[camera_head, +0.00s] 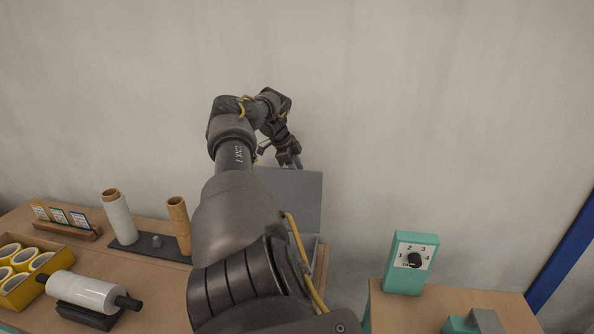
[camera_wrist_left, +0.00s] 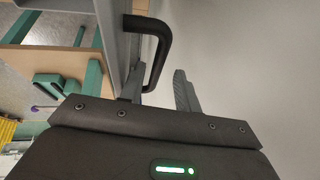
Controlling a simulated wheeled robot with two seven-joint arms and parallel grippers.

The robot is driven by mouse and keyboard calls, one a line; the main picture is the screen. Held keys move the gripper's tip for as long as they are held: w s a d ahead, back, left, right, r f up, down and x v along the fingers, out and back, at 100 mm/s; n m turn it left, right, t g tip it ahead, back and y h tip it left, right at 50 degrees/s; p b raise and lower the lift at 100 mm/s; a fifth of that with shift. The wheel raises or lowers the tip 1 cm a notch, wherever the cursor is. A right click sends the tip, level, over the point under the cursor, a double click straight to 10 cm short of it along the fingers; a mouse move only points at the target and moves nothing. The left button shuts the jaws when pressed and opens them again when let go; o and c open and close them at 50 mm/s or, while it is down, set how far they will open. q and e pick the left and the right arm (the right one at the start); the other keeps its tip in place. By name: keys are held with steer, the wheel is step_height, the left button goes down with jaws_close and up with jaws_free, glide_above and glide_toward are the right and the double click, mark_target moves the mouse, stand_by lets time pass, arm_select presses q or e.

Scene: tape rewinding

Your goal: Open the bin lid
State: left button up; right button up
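The grey bin lid (camera_head: 298,192) stands raised and tilted up against the wall side in the head view. Part of the grey bin (camera_head: 312,243) shows below it, mostly hidden by my left arm. My left gripper (camera_head: 289,158) is at the lid's top edge. In the left wrist view, a black bar handle (camera_wrist_left: 158,50) sticks out from a grey panel at the left. The left gripper's fingers (camera_wrist_left: 160,90) are apart, with the handle's lower end near the left finger; I cannot tell whether they touch. My right gripper is not in view.
At left, a wooden table holds a yellow box of tape rolls (camera_head: 18,266), a film roll (camera_head: 85,291), two upright spools (camera_head: 119,217) and cards. At right, a teal dial box (camera_head: 410,263) stands on another table. A plain wall is behind.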

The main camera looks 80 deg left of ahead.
arm_select(q)
steer(key=b+v, duration=0.1)
steer(key=v, duration=0.8)
steer(key=shift+s+a+r+b, duration=0.2)
steer(key=shift+s+r+b, duration=0.05)
steer(key=shift+s+b, duration=0.1)
